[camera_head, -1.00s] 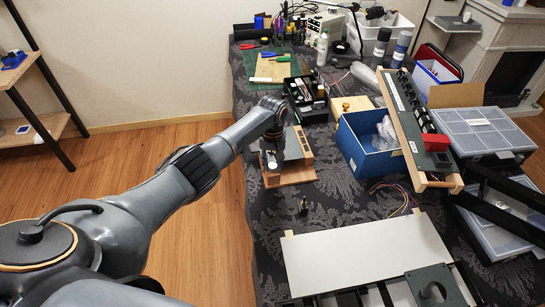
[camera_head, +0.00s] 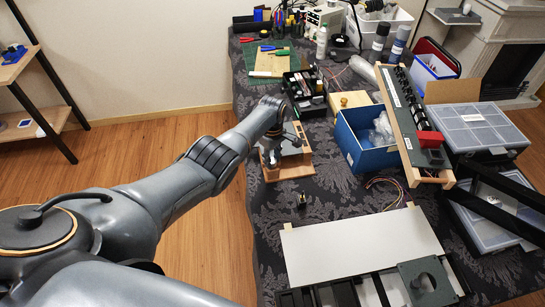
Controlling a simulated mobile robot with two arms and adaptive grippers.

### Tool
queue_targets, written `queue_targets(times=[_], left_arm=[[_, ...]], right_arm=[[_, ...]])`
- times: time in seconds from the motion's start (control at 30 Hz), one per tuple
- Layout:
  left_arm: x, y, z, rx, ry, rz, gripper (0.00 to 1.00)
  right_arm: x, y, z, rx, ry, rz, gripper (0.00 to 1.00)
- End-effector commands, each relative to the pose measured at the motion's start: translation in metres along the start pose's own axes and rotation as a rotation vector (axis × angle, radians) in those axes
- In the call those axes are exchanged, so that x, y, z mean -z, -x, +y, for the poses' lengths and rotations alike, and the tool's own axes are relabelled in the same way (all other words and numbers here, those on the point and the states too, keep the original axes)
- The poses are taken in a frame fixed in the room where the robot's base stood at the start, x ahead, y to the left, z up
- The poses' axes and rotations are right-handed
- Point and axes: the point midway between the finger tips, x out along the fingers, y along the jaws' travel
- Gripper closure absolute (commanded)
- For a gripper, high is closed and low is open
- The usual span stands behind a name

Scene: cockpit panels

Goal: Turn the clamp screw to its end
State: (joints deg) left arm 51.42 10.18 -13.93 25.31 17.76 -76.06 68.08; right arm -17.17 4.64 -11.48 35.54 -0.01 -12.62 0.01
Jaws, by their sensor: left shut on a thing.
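A small clamp fixture on a wooden base (camera_head: 290,172) stands near the left edge of the dark patterned table. My left gripper (camera_head: 272,152) reaches it from the left and points down at its left side. The gripper is shut on a small part there, which I take to be the clamp screw. The fingers and wrist hide most of the screw, so how far it is turned cannot be seen.
A blue box (camera_head: 366,150) and a tilted switch panel (camera_head: 408,125) stand to the right. A black tray (camera_head: 305,92) sits behind the fixture, and a white panel (camera_head: 360,243) lies in front. A small dark part (camera_head: 301,201) stands on bare cloth between.

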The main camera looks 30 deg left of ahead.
Motion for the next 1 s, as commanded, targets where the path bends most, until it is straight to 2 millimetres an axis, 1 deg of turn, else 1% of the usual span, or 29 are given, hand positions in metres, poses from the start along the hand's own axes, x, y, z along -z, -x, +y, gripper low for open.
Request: queue_targets(times=[0.3,0.77,0.8,0.87,0.9,1.0], left_arm=[[0.0018,0.0014,0.0007,-0.003,0.097,0.004,1.00],[0.0025,0.0016,0.0009,-0.003,0.109,0.006,1.00],[0.0026,0.0016,0.0009,-0.003,0.109,0.006,0.69],[0.0024,0.0016,0.0009,-0.003,0.109,0.005,0.57],[0.0022,0.0015,0.0009,-0.003,0.109,0.005,0.49],[0.0017,0.0011,0.0006,-0.002,0.109,0.004,0.48]], right_arm=[[-0.0001,0.0027,0.0004,0.000,0.000,0.000,0.60],[-0.0002,0.0028,0.0003,0.000,0.000,0.000,0.60],[-0.0002,0.0028,0.0003,0.000,0.000,0.000,0.60],[-0.0002,0.0028,0.0003,0.000,0.000,0.000,0.60],[-0.0002,0.0028,0.0003,0.000,0.000,-0.001,0.60],[-0.0002,0.0028,0.0002,0.000,0.000,-0.001,0.60]])
